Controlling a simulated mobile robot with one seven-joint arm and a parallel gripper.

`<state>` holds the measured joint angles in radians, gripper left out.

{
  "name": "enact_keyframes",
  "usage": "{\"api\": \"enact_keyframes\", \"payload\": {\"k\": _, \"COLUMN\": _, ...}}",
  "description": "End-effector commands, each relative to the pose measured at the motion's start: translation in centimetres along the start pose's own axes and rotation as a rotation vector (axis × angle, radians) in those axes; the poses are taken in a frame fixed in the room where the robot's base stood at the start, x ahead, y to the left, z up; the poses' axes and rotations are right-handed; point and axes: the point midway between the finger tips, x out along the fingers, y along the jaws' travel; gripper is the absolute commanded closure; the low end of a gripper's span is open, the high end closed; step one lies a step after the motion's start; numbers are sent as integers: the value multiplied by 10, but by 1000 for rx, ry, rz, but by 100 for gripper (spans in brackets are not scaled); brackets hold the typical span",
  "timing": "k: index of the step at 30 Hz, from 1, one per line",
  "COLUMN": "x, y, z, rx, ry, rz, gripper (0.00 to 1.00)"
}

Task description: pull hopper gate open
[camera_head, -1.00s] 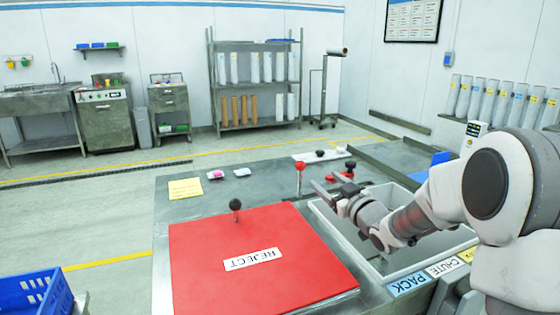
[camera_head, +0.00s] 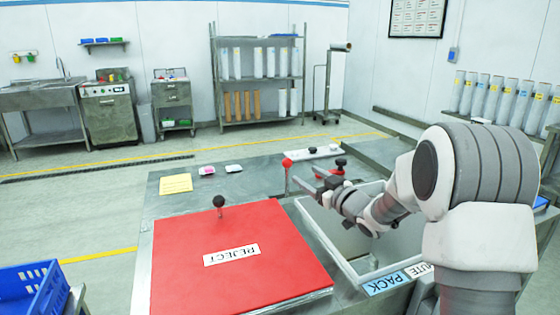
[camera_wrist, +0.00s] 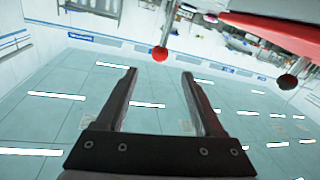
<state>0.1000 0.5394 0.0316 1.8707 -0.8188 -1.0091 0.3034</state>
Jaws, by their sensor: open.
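A red ball knob (camera_head: 287,163) stands on a thin upright rod behind the red lid marked REJECT. It also shows in the wrist view (camera_wrist: 160,54), just beyond and between the fingertips. My gripper (camera_head: 303,174) is open and empty, with its fingers pointing toward this knob from the right. In the wrist view the open fingers (camera_wrist: 158,73) have nothing between them. A black ball knob (camera_head: 218,201) stands on the red REJECT lid (camera_head: 235,275); it shows at the right of the wrist view (camera_wrist: 288,82). No label tells which knob works the hopper gate.
An open bin (camera_head: 337,262) with PACK and CHUTE labels lies below my arm. A yellow note (camera_head: 176,183) and two small packets lie on the steel table. A white plate with a black knob (camera_head: 312,150) is behind. A blue crate (camera_head: 30,290) is at lower left.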

Motion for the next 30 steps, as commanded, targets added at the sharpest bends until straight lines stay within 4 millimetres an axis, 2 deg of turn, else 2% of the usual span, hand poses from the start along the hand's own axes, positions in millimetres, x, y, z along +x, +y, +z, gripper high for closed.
{"api": "enact_keyframes", "payload": {"k": 6, "x": 43, "y": -1, "z": 2, "rx": 0, "ry": 1, "rz": -2, "gripper": 30}}
{"api": "enact_keyframes", "payload": {"k": 18, "x": 109, "y": 0, "z": 1, "rx": 0, "ry": 1, "rz": 0, "gripper": 30}}
{"api": "enact_keyframes", "payload": {"k": 24, "x": 131, "y": 0, "z": 1, "rx": 0, "ry": 0, "rz": -1, "gripper": 30}}
{"api": "enact_keyframes", "payload": {"k": 30, "x": 142, "y": 0, "z": 0, "rx": 0, "ry": -1, "rz": 1, "gripper": 30}}
